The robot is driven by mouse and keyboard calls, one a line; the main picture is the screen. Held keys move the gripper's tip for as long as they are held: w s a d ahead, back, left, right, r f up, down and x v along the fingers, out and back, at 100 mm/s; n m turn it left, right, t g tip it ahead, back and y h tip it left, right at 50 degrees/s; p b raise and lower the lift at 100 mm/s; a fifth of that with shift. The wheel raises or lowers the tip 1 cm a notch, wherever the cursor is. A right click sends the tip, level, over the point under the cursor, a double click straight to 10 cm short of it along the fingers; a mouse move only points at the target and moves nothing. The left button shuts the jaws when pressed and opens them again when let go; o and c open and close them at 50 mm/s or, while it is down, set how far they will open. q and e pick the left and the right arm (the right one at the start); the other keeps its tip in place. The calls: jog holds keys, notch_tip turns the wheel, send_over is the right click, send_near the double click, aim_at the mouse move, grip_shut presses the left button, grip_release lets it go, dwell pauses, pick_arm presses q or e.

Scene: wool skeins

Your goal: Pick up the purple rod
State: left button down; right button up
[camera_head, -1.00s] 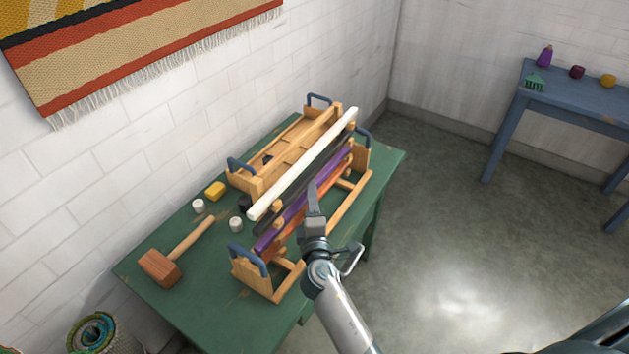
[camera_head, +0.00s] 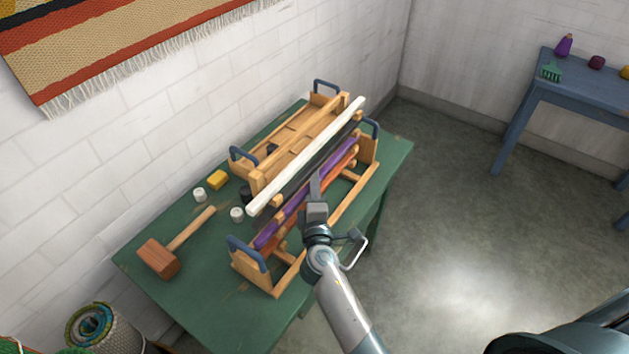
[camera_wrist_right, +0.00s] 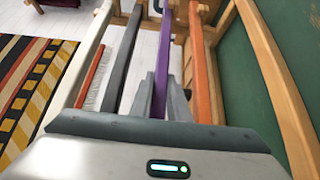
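The purple rod (camera_head: 333,163) lies lengthwise in a wooden rack (camera_head: 341,213) on the green table, between a dark grey rod (camera_head: 289,190) and an orange rod (camera_head: 342,157). My right gripper (camera_head: 315,181) reaches down to the middle of the purple rod and hides part of it. In the right wrist view the purple rod (camera_wrist_right: 162,42) runs between the two fingers of that gripper (camera_wrist_right: 161,88). The fingers are close on both sides of it; whether they press on it I cannot tell. My left gripper is not in view.
A white rod (camera_head: 305,158) lies just left of the dark rod, over a wooden tray (camera_head: 297,130). A blue table (camera_head: 580,98) is at the right.

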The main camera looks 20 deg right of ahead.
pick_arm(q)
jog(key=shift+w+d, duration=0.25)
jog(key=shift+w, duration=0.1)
pick_arm(e)
grip_shut()
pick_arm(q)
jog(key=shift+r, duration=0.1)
pick_arm(e)
jog(key=shift+r, duration=0.1)
